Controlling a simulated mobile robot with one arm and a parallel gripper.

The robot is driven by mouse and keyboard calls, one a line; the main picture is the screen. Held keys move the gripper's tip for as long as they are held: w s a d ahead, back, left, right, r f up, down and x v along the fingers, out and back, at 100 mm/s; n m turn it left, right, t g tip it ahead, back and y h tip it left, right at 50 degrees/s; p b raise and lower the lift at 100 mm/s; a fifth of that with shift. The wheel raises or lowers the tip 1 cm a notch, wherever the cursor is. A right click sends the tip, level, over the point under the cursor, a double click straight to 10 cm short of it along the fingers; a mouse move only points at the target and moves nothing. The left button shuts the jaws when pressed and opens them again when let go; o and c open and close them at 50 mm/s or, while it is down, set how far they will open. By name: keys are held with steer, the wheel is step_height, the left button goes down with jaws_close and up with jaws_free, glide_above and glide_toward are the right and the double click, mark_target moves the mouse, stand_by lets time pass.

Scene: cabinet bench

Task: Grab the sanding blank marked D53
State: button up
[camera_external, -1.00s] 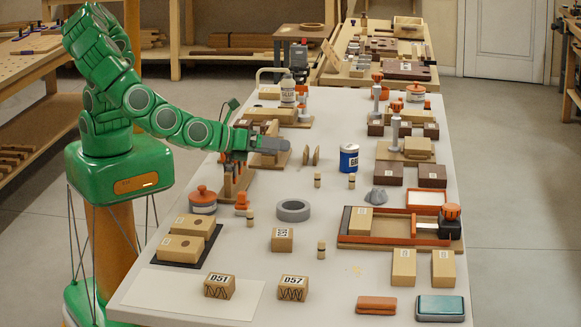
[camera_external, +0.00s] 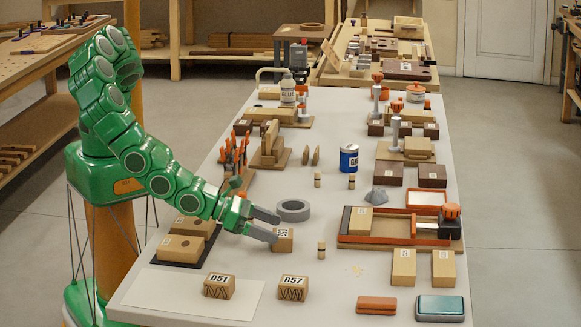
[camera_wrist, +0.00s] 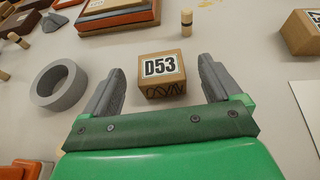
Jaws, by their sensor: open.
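The sanding blank marked D53 (camera_wrist: 162,72) is a light wooden block with a white label, and it stands on the bench between my open fingers in the wrist view. In the external view the blank (camera_external: 283,241) is just right of my fingertips, partly hidden by one of them. My gripper (camera_external: 270,226) is open and low over the bench; it also shows in the wrist view (camera_wrist: 158,84) with a finger on each side of the blank and gaps between. Similar blanks marked D51 (camera_external: 219,287) and D57 (camera_external: 292,288) stand nearer the front edge.
A grey tape ring (camera_external: 293,210) lies close behind the blank, and a small wooden peg (camera_external: 321,250) stands to its right. A dark tray with wooden blocks (camera_external: 205,250) lies to the left under my arm. Bare bench lies between D53 and D57.

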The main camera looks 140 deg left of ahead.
mark_target(282, 233)
steer(key=shift+x, duration=2.35)
steer(key=shift+w+a+f, duration=0.25)
steer(key=shift+a+f, duration=0.1)
steer(key=shift+f, duration=0.05)
steer(key=c, duration=1.1)
steer(key=shift+r, duration=0.1)
